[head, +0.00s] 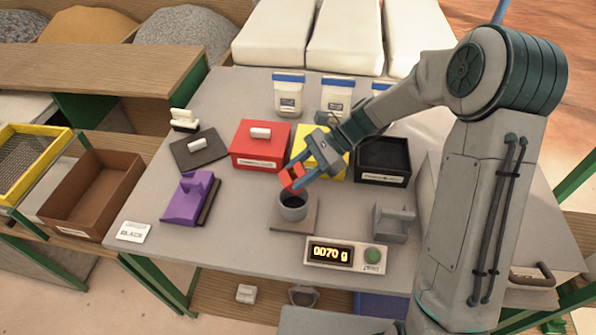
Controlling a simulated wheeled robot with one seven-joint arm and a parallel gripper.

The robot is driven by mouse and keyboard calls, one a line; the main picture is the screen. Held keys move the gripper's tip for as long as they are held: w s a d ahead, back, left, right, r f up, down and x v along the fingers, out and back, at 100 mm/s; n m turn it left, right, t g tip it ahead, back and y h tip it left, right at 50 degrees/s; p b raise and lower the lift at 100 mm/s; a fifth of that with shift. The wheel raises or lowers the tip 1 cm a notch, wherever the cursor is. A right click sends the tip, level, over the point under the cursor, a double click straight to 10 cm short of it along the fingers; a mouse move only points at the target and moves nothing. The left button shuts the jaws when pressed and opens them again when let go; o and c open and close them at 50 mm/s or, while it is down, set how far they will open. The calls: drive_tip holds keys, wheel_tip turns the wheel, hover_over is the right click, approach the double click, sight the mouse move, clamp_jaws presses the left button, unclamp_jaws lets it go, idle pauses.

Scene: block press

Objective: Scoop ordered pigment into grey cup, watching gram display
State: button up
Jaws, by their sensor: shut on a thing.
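The grey cup (293,208) stands on the scale's square plate (283,228), with dark matter visible inside. The gram display (331,253) reads 0070 g. My gripper (294,184) is just above the cup's rim, shut on a small red thing (292,176) that looks like the scoop; how much is in it I cannot tell. The black pigment box (383,179) is open and dark inside. The order card (133,231) at the front left reads BLACK. The red box (260,145) is lidded; the yellow box (335,172) is partly hidden behind my gripper.
A dark lid (199,150) lies left of the red box. A purple tool (188,197) sits at the left, and a grey stand (393,224) right of the cup. A green button (372,256) is beside the display.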

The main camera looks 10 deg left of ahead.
drive_tip(key=shift+r, duration=0.1)
idle(0.3)
drive_tip(key=shift+r+t+h+p, duration=0.4)
drive_tip(key=shift+r+h+p, duration=0.3)
drive_tip(key=shift+p, duration=0.45)
drive_tip(key=shift+s+a+r+t+h+p, duration=0.1)
drive_tip(key=shift+r+t+h+p, duration=0.35)
drive_tip(key=shift+h+p, duration=0.5)
drive_tip(key=r+t+h+p, duration=0.1)
drive_tip(key=h+p, duration=0.1)
drive_tip(key=r+t+h+p, duration=0.1)
drive_tip(key=h+p, duration=0.1)
drive_tip(key=p, duration=0.1)
drive_tip(key=shift+t+p, duration=0.25)
drive_tip(key=shift+p, duration=0.1)
drive_tip(key=shift+r+t+h+p, duration=0.25)
drive_tip(key=shift+t+h+p, duration=0.35)
drive_tip(key=shift+h+p, duration=0.4)
